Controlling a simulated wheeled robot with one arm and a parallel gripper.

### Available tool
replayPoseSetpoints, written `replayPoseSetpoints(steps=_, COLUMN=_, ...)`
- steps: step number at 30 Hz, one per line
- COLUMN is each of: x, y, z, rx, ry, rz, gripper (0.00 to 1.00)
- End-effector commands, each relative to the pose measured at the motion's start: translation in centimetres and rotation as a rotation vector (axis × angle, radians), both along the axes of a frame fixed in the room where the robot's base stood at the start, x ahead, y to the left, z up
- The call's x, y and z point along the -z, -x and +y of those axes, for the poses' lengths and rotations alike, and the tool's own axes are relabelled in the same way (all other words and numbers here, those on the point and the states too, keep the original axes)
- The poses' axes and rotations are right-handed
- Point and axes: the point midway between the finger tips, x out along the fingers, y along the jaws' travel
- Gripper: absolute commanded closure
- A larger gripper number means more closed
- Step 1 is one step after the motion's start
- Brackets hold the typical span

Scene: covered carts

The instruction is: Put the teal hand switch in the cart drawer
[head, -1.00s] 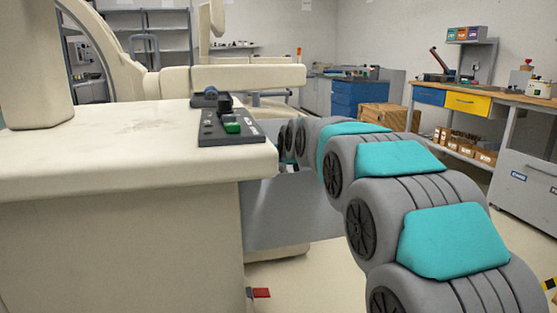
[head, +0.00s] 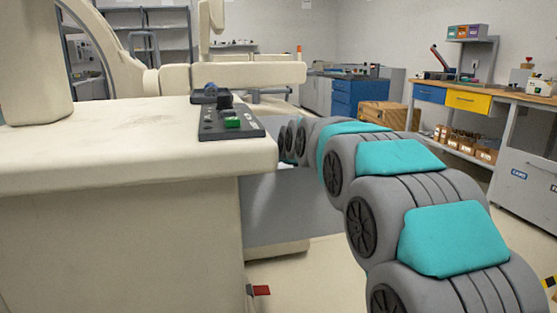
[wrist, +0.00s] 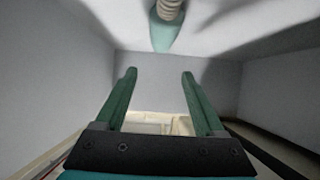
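The teal hand switch (wrist: 165,30) shows at the top of the wrist view, with a beige ribbed part (wrist: 169,8) above it. It is apart from my fingers, beyond their tips. My gripper (wrist: 160,73) is open, with its two green fingers spread and nothing between them. Pale grey walls, which look like the inside of the cart drawer (wrist: 55,75), surround it on several sides. In the head view my gripper is hidden behind the table edge and my arm. A grey panel (head: 290,210) shows below the tabletop there; I cannot tell if it is the drawer.
A cream table (head: 110,160) fills the left of the head view. A dark control box (head: 230,122) with a green button sits near its right edge. A workbench (head: 500,98) with drawers stands at the right, and a wooden crate (head: 388,115) stands at the back.

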Motion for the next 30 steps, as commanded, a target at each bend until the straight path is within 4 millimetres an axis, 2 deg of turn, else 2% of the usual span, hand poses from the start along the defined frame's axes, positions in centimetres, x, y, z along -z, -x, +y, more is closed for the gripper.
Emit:
replayPoseSetpoints(steps=8, x=0.2, y=0.0, z=0.0, rx=0.000, ry=0.001, rz=0.005, gripper=0.28)
replayPoseSetpoints(steps=14, x=-1.4, y=0.0, z=0.0, rx=0.000, ry=0.000, rz=0.001, gripper=0.28)
replayPoseSetpoints(steps=19, x=-2.0, y=1.7, z=-0.5, rx=0.000, ry=0.000, rz=0.001, gripper=0.28)
replayPoseSetpoints(steps=24, x=-3.5, y=3.9, z=-1.1, rx=0.000, ry=-0.001, rz=-0.004, gripper=0.28)
replayPoseSetpoints(steps=30, x=-4.5, y=5.9, z=-1.7, rx=0.000, ry=0.000, rz=0.001, gripper=0.28)
